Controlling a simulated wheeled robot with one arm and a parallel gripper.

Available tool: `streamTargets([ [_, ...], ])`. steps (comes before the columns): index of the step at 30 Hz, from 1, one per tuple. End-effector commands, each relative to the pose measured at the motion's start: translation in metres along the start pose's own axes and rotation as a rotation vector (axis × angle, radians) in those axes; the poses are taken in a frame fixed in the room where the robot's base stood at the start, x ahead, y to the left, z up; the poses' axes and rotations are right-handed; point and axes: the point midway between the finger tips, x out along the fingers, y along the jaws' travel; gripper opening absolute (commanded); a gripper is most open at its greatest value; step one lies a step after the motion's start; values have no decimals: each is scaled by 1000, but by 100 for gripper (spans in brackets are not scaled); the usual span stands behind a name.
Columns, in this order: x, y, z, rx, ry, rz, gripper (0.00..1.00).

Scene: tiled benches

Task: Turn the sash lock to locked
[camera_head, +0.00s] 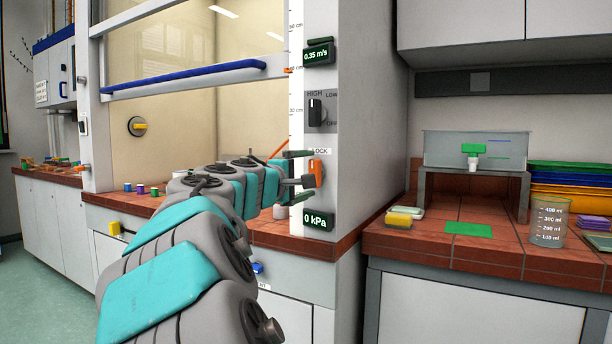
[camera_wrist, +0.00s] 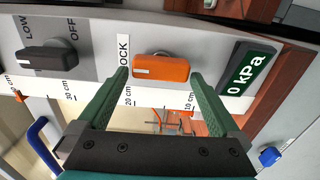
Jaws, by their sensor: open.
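The sash lock is an orange lever (camera_head: 317,170) on the fume hood's right post, below a partly covered "LOCK" label. Its long side stands roughly upright in the head view. In the wrist view the orange lever (camera_wrist: 160,68) lies across the picture, with a grey round pivot behind it. My gripper (camera_head: 305,177) is in front of the post at the lever. In the wrist view my gripper (camera_wrist: 160,76) is open, with one green finger beyond each end of the lever. I cannot tell whether either finger touches it.
A black HIGH/LOW/OFF knob (camera_head: 316,112) sits above the lock, and a 0 kPa display (camera_head: 318,219) sits below. The raised sash has a blue handle bar (camera_head: 185,81). A tiled bench (camera_head: 400,243) with a beaker (camera_head: 548,222) stands to the right.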

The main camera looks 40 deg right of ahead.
Motion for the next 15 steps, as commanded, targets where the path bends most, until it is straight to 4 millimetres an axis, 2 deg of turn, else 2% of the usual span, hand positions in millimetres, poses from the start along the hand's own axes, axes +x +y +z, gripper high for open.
streamTargets([
  [5,-7,0,0,0,0,1,100],
  [15,-60,0,0,0,2,2,100],
])
